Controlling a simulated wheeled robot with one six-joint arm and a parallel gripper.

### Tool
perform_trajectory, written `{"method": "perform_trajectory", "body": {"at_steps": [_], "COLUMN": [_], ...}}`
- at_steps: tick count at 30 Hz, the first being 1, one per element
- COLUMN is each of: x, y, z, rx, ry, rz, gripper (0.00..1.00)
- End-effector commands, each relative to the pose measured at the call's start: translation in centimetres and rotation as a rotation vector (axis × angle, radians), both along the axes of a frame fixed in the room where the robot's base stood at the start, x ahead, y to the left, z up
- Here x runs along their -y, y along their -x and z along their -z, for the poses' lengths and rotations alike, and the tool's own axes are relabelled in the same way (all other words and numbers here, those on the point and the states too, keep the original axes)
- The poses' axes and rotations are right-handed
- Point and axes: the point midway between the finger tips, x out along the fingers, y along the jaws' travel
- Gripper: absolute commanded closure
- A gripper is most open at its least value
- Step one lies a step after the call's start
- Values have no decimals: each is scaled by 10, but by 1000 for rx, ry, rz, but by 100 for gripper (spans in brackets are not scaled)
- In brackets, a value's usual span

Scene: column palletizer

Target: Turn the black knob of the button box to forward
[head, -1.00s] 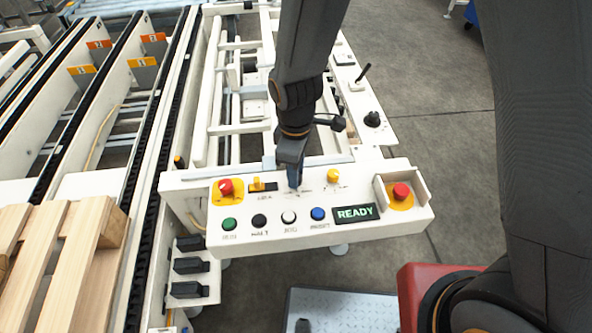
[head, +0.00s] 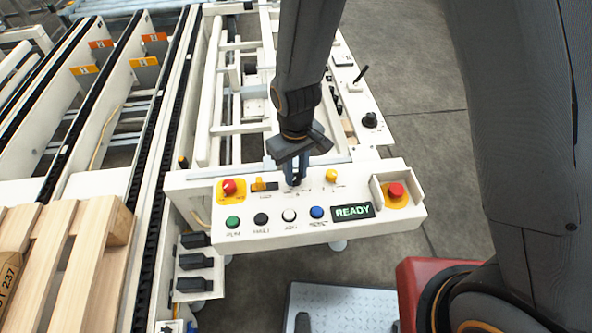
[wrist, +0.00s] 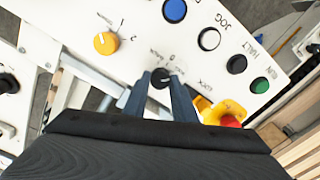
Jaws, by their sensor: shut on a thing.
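The white button box (head: 370,231) stands in the middle of the head view, its sloped top facing me. In the wrist view the black knob (wrist: 160,77) sits between the two blue fingertips of my gripper (wrist: 162,84). My gripper (head: 295,180) is shut on the knob from above in the head view, where its fingers hide the knob. The marks around the knob are partly hidden and too blurred to read, so I cannot tell which mark its pointer faces.
A yellow knob (head: 331,176) and a yellow switch (head: 262,184) flank the gripper. Red buttons (head: 229,187) (head: 396,190) sit at both ends. Green, black, white and blue buttons line the front beside a READY display (head: 352,212). A wooden pallet (head: 75,255) lies at left.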

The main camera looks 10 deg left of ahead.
Motion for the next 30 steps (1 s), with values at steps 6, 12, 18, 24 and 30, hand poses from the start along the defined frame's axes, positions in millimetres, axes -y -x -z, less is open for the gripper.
{"method": "perform_trajectory", "body": {"at_steps": [6, 12, 18, 24, 30], "x": [-1, -1, -1, 0, 0], "y": [-1, -1, -1, -1, -1], "z": [-1, -1, -1, -1, -1], "rx": [2, 2, 2, 2, 2], "ry": [-2, -2, -2, -1, -1], "rz": [32, 36, 35, 34, 34], "gripper": [98, 98, 71, 57, 57]}}
